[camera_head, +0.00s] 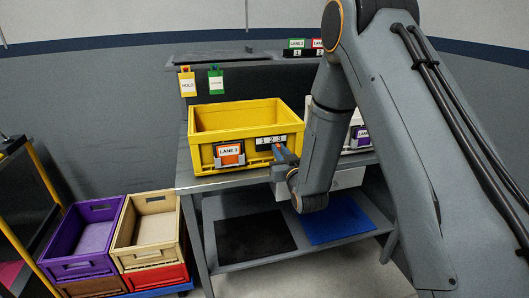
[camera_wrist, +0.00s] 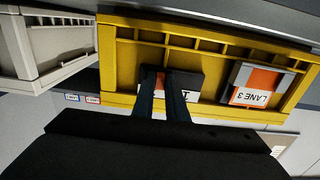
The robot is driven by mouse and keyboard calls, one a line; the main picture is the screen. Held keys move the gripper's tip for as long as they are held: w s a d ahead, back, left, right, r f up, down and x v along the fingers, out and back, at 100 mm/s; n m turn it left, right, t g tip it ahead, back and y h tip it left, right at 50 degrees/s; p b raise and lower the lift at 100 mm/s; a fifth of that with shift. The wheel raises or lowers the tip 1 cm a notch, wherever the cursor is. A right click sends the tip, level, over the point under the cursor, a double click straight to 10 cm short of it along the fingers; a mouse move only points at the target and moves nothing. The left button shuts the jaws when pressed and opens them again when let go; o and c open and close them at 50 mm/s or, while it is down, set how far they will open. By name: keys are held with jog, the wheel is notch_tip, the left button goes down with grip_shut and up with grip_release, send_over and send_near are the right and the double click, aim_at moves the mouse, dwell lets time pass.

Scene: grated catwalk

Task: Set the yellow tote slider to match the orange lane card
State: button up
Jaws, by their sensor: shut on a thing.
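The yellow tote (camera_head: 205,120) stands on the grey bench, its front facing me. An orange card reading LANE 3 (camera_head: 230,154) sits in a holder at the left of that front; it shows upside down in the wrist view (camera_wrist: 258,84). To its right is the black-and-white slider plate marked 1 2 3 (camera_head: 265,141). My gripper (camera_head: 280,150) is shut on the slider at the plate's right part, close below the 3. In the wrist view my fingers (camera_wrist: 164,88) cover much of the plate; the slider itself is mostly hidden.
A pale tote (camera_head: 355,119) with a purple card stands right of the yellow one, partly behind my arm. Yellow HOLD (camera_head: 187,83) and green (camera_head: 216,80) tags hang behind. Purple (camera_head: 73,268) and tan (camera_head: 150,257) crates sit at lower left.

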jog(key=shift+w+d+f, duration=0.1)
jog(key=shift+d, duration=0.35)
dwell(0.6)
jog(key=o, duration=0.6)
jog(key=p+v, duration=0.1)
jog(key=v, duration=0.6)
dwell(0.3)
